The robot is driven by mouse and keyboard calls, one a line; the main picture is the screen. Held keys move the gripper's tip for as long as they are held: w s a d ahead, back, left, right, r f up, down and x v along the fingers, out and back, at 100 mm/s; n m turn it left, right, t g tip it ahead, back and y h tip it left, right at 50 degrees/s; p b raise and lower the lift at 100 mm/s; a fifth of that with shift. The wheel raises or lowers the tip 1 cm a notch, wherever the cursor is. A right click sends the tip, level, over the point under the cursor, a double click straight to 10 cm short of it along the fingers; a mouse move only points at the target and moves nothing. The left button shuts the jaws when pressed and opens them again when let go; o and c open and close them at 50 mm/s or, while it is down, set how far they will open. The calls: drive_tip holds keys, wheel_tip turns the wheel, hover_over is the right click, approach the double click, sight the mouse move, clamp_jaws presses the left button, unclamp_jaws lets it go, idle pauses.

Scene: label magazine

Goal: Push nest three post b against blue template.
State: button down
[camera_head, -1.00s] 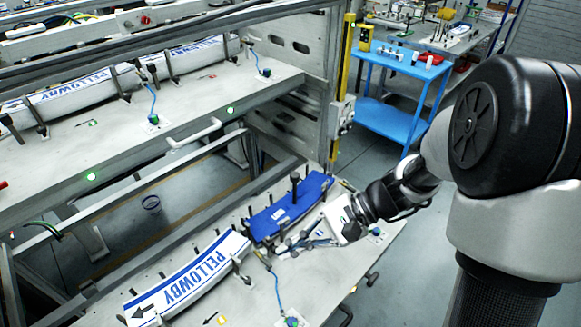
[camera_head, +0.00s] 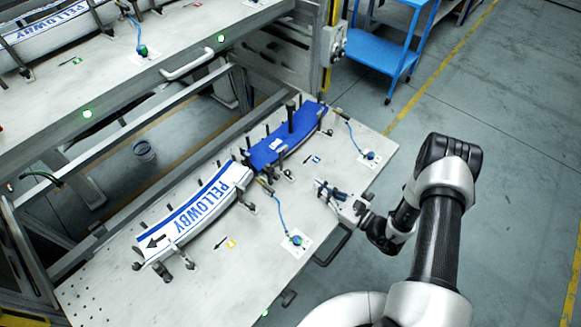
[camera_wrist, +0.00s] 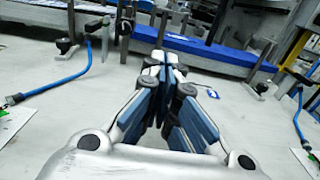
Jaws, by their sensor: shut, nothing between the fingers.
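The blue template (camera_head: 285,145) lies on the pull-out shelf at the far end of the white PELLOWBY strip, with dark posts along its edges. It also shows in the wrist view (camera_wrist: 205,48), beyond my fingers. A near-side post stands by its left end (camera_wrist: 126,22) and another post with a foot is near its right end (camera_wrist: 264,85). I cannot read any label that tells which is post b. My gripper (camera_head: 321,186) is shut and empty, low over the bare shelf on the near side of the template, apart from it. Its fingers meet in the wrist view (camera_wrist: 168,62).
The white PELLOWBY strip (camera_head: 190,215) lies left of the template, held by posts. Blue cables run to green-topped knobs (camera_head: 297,240) on the shelf (camera_head: 330,215). An upper shelf (camera_head: 110,85) overhangs at the left. A blue cart (camera_head: 390,55) stands beyond on open floor.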

sight(289, 171)
drive_tip(key=b+x, duration=0.2)
drive_tip(key=x, duration=0.9)
drive_tip(key=shift+w+a, duration=0.1)
drive_tip(key=shift+a, duration=0.2)
drive_tip(key=shift+w+a+b, duration=0.3)
drive_tip(key=shift+w+a, duration=0.2)
drive_tip(key=shift+a, duration=0.05)
drive_tip(key=shift+b+x, duration=0.5)
drive_tip(key=shift+x, duration=0.5)
drive_tip(key=shift+d, duration=0.1)
